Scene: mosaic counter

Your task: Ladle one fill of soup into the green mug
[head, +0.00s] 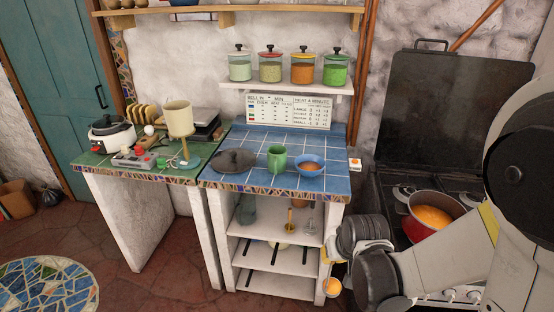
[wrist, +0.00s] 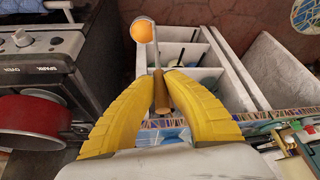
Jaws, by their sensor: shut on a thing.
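The green mug (head: 277,159) stands upright on the blue-tiled counter (head: 245,143), between a dark lid and a blue bowl. The red pot (head: 410,228) of orange soup (head: 432,216) sits on the stove at the right; its red side shows at the left of the wrist view (wrist: 35,122). My gripper (head: 328,257) is shut on the wooden handle (wrist: 161,95) of a ladle. The ladle's bowl (head: 332,288) holds orange soup, also seen in the wrist view (wrist: 142,31). It hangs low in front of the shelves, right of and below the mug. My arm partly hides the gripper.
The blue bowl (head: 309,167) with brownish contents is right beside the mug. The dark lid (head: 235,161) lies to its left. Several lidded jars (head: 305,67) stand on the wall shelf above. Open shelves (head: 275,260) lie below the counter. A cream lamp (head: 178,118) stands further left.

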